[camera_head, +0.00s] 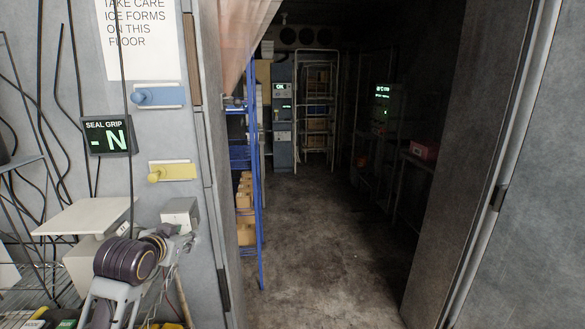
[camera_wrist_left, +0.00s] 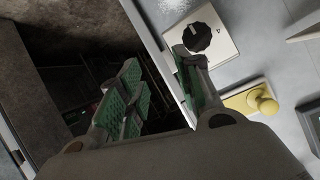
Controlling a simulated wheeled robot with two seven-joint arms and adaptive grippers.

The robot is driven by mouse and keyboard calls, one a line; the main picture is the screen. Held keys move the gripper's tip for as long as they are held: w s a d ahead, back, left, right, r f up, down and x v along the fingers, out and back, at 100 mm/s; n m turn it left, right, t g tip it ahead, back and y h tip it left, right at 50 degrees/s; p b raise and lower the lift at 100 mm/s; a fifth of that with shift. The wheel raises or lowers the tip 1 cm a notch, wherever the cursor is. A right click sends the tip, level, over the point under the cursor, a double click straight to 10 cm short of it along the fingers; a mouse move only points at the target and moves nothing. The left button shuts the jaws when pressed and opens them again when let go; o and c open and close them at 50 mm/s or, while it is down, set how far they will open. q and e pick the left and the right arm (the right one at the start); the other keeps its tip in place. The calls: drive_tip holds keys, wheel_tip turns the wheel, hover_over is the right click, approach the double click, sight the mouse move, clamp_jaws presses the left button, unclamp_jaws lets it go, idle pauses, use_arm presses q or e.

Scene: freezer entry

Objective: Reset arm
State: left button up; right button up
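My left arm comes in at the lower left of the head view. Its gripper (camera_head: 183,242) is by the door-frame wall, just below a small grey box (camera_head: 180,213). In the left wrist view the left gripper (camera_wrist_left: 160,70) is open, its green-padded fingers spread wide with nothing between them. One finger overlaps the edge of the pale box with a black knob (camera_wrist_left: 198,38); I cannot tell whether they touch. My right gripper is in neither view.
A yellow knob (camera_head: 173,171) and a blue knob (camera_head: 158,96) sit on the wall, with a "SEAL GRIP" display (camera_head: 107,135) beside them. A pale platform (camera_head: 82,216) stands left of the arm. The open freezer doorway has clear floor (camera_head: 315,240) and a blue rack (camera_head: 258,190).

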use_arm(q)
drive_tip(key=s+d+f+g, duration=0.2)
drive_tip(key=s+f, duration=0.4)
drive_tip(key=f, duration=0.3)
drive_tip(key=s+d+f+g, duration=0.25)
drive_tip(key=s+f, duration=0.35)
drive_tip(key=f, duration=0.3)
drive_tip(key=s+d+f+n+g, duration=0.1)
drive_tip(key=s+f+g, duration=0.1)
drive_tip(key=s+f, duration=0.55)
drive_tip(key=s+d+f+g, duration=0.2)
drive_tip(key=s+f+g, duration=0.15)
drive_tip(key=s, duration=0.65)
wheel_tip(320, 180, down, 33)
drive_tip(key=s, duration=0.2)
drive_tip(key=s+a+f, duration=0.2)
drive_tip(key=s+f, duration=0.8)
drive_tip(key=s, duration=0.1)
drive_tip(key=s+a+f+g, duration=0.1)
drive_tip(key=s+a+f, duration=0.2)
drive_tip(key=s+f, duration=0.7)
drive_tip(key=shift+s+a, duration=0.25)
drive_tip(key=shift+s, duration=0.15)
